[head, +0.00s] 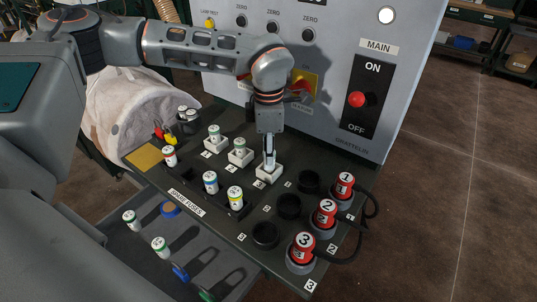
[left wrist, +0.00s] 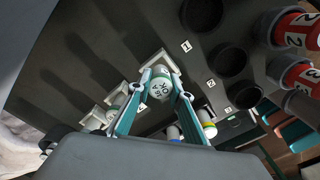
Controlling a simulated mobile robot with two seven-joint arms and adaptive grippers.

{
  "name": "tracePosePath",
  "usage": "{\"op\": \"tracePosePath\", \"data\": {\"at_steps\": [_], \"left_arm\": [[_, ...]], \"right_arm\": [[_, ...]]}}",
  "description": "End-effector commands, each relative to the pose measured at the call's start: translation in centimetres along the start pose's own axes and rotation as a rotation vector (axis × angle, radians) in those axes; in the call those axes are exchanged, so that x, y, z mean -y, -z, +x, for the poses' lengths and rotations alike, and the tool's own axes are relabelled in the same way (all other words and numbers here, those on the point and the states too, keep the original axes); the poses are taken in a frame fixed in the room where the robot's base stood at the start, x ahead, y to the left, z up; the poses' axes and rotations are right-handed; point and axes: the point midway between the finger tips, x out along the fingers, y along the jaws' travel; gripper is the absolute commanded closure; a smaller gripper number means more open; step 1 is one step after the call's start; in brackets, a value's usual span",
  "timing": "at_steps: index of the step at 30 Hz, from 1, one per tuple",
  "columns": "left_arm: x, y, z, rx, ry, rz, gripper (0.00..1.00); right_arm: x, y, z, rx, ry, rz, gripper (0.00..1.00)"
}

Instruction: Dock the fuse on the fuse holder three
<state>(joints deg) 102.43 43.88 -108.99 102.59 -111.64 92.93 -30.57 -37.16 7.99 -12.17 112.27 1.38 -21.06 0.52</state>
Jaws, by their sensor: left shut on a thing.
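The left gripper (head: 268,158) points straight down over the third white fuse holder (head: 268,176), the one nearest the round black sockets. In the left wrist view its two teal fingers (left wrist: 158,100) are shut on a white fuse with a green band (left wrist: 162,82). The fuse is upright at the holder, whose white rim (left wrist: 158,62) shows behind it; I cannot tell whether it is fully seated. In the head view the fingers mostly hide the fuse. The other two holders (head: 240,157) and (head: 211,142) each carry a green-banded fuse. The right gripper is not in view.
Spare fuses with blue (head: 210,182), yellow (head: 235,197) and red (head: 169,155) bands stand nearby. Red numbered plugs (head: 302,248) with black cables stand at the right, beside empty black sockets (head: 289,206). The grey panel (head: 335,60) with a MAIN switch rises behind.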

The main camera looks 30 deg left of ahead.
Motion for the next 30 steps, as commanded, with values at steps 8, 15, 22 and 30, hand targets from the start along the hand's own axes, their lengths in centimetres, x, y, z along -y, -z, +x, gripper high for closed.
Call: {"op": "tracePosePath", "data": {"at_steps": [8, 15, 22, 30], "left_arm": [[0.0, -0.01, -0.11, 0.0, 0.0, 0.0, 1.0], [-0.02, -0.04, -0.07, 0.001, 0.0, 0.0, 1.0], [-0.02, -0.03, 0.0, 0.0, 0.0, 0.0, 1.0], [-0.01, -0.03, 0.4, 0.0, 0.0, 0.0, 1.0]], "right_arm": [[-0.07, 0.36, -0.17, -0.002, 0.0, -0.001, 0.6], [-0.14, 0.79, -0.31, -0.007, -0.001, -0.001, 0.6], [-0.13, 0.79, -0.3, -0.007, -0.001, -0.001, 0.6], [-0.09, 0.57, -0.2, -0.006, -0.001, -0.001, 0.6]]}}
